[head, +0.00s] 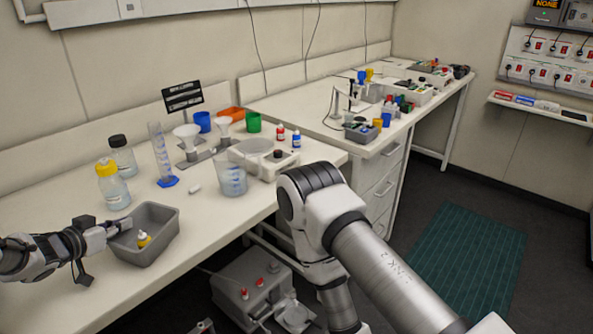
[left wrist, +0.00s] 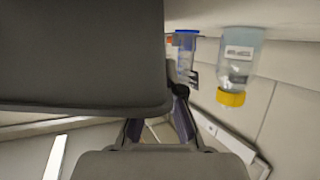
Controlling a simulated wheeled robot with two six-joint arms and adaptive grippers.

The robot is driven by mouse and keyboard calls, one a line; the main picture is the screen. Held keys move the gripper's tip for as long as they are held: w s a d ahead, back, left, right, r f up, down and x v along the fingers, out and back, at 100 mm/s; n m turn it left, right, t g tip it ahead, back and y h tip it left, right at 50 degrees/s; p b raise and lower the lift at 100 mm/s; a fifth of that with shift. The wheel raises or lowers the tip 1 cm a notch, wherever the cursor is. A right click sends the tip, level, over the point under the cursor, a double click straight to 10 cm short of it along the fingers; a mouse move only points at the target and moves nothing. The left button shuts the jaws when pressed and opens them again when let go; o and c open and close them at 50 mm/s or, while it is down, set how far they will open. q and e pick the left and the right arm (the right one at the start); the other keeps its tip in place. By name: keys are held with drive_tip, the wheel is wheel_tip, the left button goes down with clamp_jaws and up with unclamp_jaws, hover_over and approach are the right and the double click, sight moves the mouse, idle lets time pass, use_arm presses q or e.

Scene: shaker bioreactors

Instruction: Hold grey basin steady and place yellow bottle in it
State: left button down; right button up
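The grey basin (head: 165,246) stands on the bench near its front edge in the head view. A small yellow-and-white item (head: 143,240) lies inside it. A bottle with a yellow cap and clear body (head: 112,187) stands upright behind the basin; it also shows upside down in the left wrist view (left wrist: 236,65). One finger is at the rim, the other is low outside. A dark grey surface, probably the basin, fills much of the left wrist view (left wrist: 80,60) and hides part of the fingers. My right gripper is out of view.
A small white piece (head: 195,189) lies on the bench. My right arm crosses in front of the bench's right end.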

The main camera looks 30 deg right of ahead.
use_arm(q)
drive_tip(key=c, duration=1.2)
unclamp_jaws()
drive_tip(key=shift+f, duration=0.1)
drive_tip(key=shift+c, duration=0.2)
drive_tip(key=shift+a, duration=0.1)
